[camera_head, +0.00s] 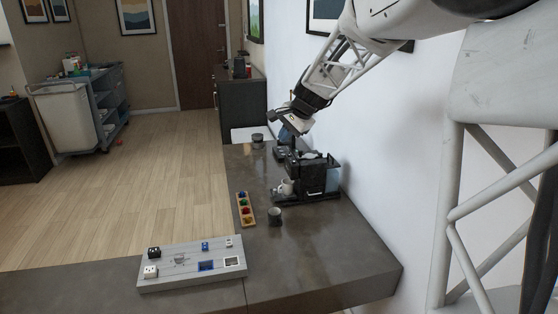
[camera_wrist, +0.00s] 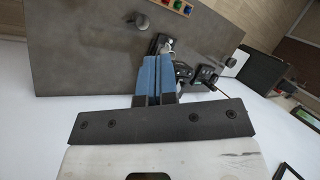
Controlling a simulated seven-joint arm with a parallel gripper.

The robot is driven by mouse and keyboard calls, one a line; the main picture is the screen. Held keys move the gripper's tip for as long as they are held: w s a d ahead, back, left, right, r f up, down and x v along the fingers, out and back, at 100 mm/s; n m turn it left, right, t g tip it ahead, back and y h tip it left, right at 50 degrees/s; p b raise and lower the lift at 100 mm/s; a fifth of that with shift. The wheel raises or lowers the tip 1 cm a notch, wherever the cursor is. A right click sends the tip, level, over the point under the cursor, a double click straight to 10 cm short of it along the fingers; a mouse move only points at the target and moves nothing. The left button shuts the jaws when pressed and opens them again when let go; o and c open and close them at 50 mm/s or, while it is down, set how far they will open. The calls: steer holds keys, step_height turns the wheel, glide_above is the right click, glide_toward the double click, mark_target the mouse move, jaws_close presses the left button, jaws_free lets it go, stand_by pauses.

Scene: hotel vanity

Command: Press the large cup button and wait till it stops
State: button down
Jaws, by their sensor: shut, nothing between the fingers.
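A black coffee machine (camera_head: 318,178) stands on the dark counter against the white wall. A white cup (camera_head: 285,187) sits at its front on the left side. My gripper (camera_head: 284,137) is above and behind the machine's top in the head view, fingers pointing down. In the wrist view its two blue fingers (camera_wrist: 157,60) are together with nothing between them, and they hide much of the machine (camera_wrist: 182,70). I cannot make out the large cup button or tell whether the fingertips touch the machine.
A grey board with small blocks (camera_head: 192,268) lies at the near left. Another dark cup (camera_head: 257,141) stands at the counter's far end. The near right counter is clear.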

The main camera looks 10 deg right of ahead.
steer(key=w+d+f+m+t+y, duration=0.1)
steer(key=w+d+f+m, duration=0.15)
steer(key=w, duration=0.55)
steer(key=w+d+f+m, duration=0.1)
steer(key=w+d+f, duration=0.2)
steer(key=w, duration=0.5)
steer(key=m+t, duration=0.2)
steer(key=m, duration=0.3)
glide_above(294, 162)
step_height(294, 162, down, 8)
steer(key=shift+w+r+n+y, duration=0.15)
steer(key=shift+n+y, duration=0.1)
steer(key=shift+y, duration=0.15)
steer(key=shift+f, duration=0.2)
steer(key=shift+f, duration=4.2)
steer(key=shift+f, duration=0.75)
steer(key=shift+r, duration=0.7)
